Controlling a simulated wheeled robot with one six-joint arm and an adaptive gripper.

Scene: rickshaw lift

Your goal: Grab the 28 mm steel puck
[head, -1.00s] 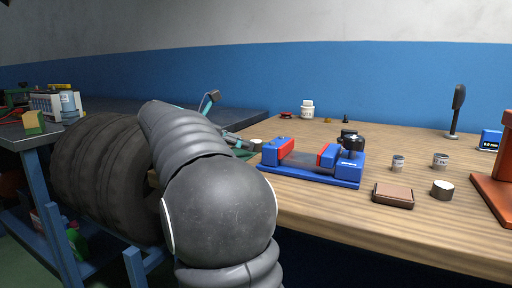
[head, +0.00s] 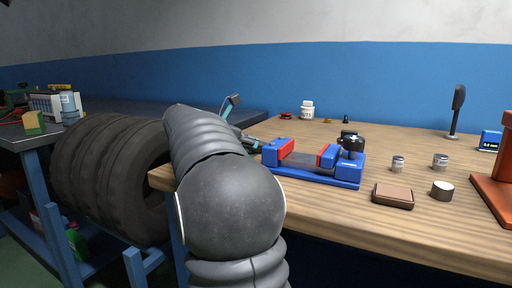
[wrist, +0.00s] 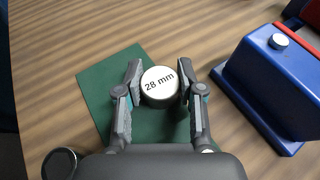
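The steel puck (wrist: 159,86), a short cylinder with a white top marked "28 mm", stands upright on a green mat (wrist: 97,88) in the wrist view. My gripper (wrist: 159,72) is open above the mat, with one finger on each side of the puck. The fingertips are close to its sides, with narrow gaps; I cannot tell how far down they reach. In the head view my arm hides the puck, and my gripper (head: 240,138) shows only partly beyond the arm, left of the blue vise.
The blue vise (head: 312,180) with red jaws stands just right of the mat; its body (wrist: 262,80) is close to my right finger. Small cylinders (head: 398,164), (head: 440,160), (head: 441,190) and a brown block (head: 393,195) lie farther right. A stack of tires (head: 105,175) stands left.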

